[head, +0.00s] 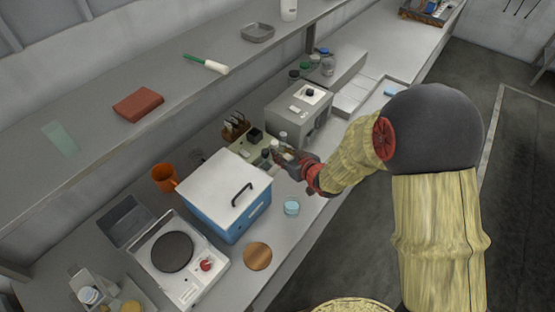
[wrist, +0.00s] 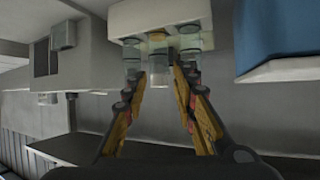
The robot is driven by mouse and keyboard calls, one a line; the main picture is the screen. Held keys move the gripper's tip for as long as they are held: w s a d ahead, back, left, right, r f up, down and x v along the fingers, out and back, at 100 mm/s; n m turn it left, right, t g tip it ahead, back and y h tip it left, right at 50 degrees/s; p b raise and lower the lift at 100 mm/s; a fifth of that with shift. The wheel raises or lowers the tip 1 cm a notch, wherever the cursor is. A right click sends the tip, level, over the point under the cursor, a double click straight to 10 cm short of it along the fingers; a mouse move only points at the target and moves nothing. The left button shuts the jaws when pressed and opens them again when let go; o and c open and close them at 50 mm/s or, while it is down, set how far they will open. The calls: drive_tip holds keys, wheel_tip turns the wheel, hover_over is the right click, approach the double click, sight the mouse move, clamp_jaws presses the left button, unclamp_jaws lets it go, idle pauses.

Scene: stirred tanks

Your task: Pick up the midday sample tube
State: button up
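Three clear tubes stand in a row at a pale block in the wrist view: a left tube (wrist: 131,62), a middle tube (wrist: 158,66) with a yellowish top, and a right tube (wrist: 190,48). I cannot read any label, so I cannot tell which is the midday sample tube. My gripper (wrist: 160,74) is open, its fingertips on either side of the middle tube's line. I cannot tell whether they touch anything. In the head view my gripper (head: 284,157) is beside the pale block (head: 245,148), and it partly hides the small tubes there.
A blue box with a white lid (head: 226,185) stands close to the left of my gripper. A grey instrument (head: 300,115) stands behind it. A small glass dish (head: 291,207) and a round wooden disc (head: 257,256) lie near the bench's front edge. A shelf (head: 90,140) overhangs the back.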

drive_tip(key=b+x, duration=0.1)
drive_tip(key=x, duration=0.5)
drive_tip(key=shift+f, duration=0.25)
drive_tip(key=shift+w+a+f, duration=0.1)
drive_tip(key=shift+w, duration=0.3)
drive_tip(key=shift+c, duration=0.5)
clamp_jaws()
